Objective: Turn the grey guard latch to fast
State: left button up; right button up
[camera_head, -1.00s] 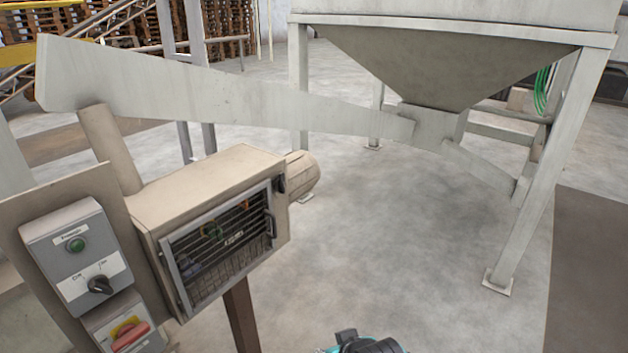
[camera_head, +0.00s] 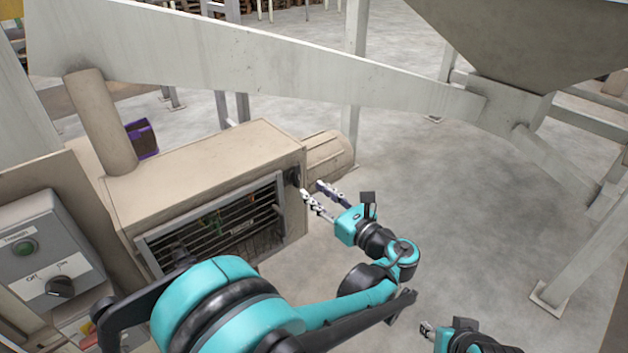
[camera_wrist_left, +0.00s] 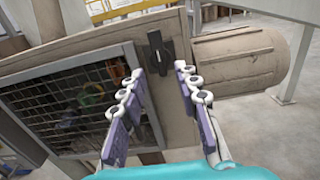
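The guard latch (camera_head: 294,176) is a small dark grey piece at the right end of the beige box, beside the barred guard (camera_head: 220,222). In the left wrist view the latch (camera_wrist_left: 156,50) has a long handle standing nearly upright, leaning slightly. The guard (camera_wrist_left: 70,105) looks closed. My left gripper (camera_head: 312,190) is open and empty, pointing at the latch. In the left wrist view its fingertips (camera_wrist_left: 159,70) lie on either side of the latch's lower part; I cannot tell whether they touch it. My right gripper (camera_head: 427,330) is low in the head view, its fingers too small to judge.
A grey control box (camera_head: 50,240) with a green lamp and a black selector knob (camera_head: 60,287) stands at left. A motor (camera_head: 328,158) sticks out right of the latch. A sloping chute (camera_head: 270,75) runs above.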

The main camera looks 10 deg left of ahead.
aim_at(299, 180)
pick_arm(q)
jog(key=x, duration=0.5)
jog(key=shift+w+a+b, duration=0.15)
jog(key=shift+a+b, duration=0.05)
jog(key=shift+b, duration=0.15)
grip_shut()
